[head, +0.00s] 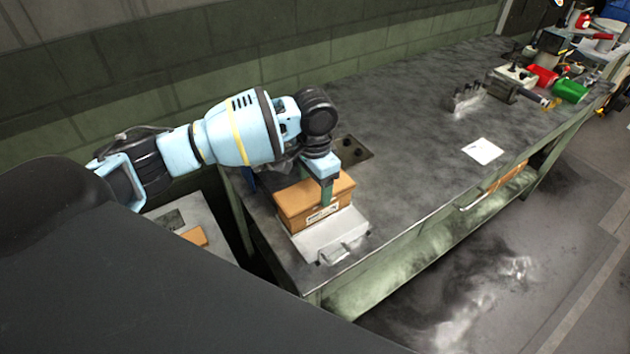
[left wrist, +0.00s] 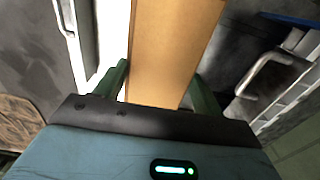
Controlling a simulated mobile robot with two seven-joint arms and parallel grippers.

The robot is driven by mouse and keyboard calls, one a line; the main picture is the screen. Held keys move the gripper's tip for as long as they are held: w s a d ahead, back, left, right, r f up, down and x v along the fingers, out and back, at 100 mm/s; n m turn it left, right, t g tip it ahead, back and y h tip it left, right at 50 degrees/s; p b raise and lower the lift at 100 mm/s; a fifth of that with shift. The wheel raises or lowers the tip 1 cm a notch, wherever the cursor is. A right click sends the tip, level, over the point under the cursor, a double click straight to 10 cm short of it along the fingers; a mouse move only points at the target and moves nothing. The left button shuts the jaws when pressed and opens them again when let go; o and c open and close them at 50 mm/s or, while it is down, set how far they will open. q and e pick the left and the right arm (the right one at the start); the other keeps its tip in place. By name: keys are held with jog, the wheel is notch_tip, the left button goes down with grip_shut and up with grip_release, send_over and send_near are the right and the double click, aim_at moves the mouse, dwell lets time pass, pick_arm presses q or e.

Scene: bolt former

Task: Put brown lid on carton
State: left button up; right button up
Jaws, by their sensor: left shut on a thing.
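The brown lid (head: 305,194) sits on or just over the carton (head: 300,222), which has a white label on its front. I cannot tell whether any gap is left between them. The carton stands on a pale tray (head: 352,222) at the near left end of the workbench. My left gripper (head: 323,192) comes down from above, with one green finger against the front of the lid. In the left wrist view my left gripper (left wrist: 162,90) has its green fingers on both sides of the brown lid (left wrist: 172,45). My right gripper is in neither view.
The dark workbench (head: 420,140) is mostly clear to the right, with a white sheet (head: 482,151) on it. A green bin (head: 570,90), a red bin (head: 543,75) and tools stand at its far end. A brown piece (head: 195,236) lies on a lower grey surface at left.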

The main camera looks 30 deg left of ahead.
pick_arm(q)
jog(key=shift+f, duration=0.75)
jog(key=o, duration=1)
notch_tip(320, 180, up, 8)
jog(key=shift+f, duration=0.1)
dwell(0.8)
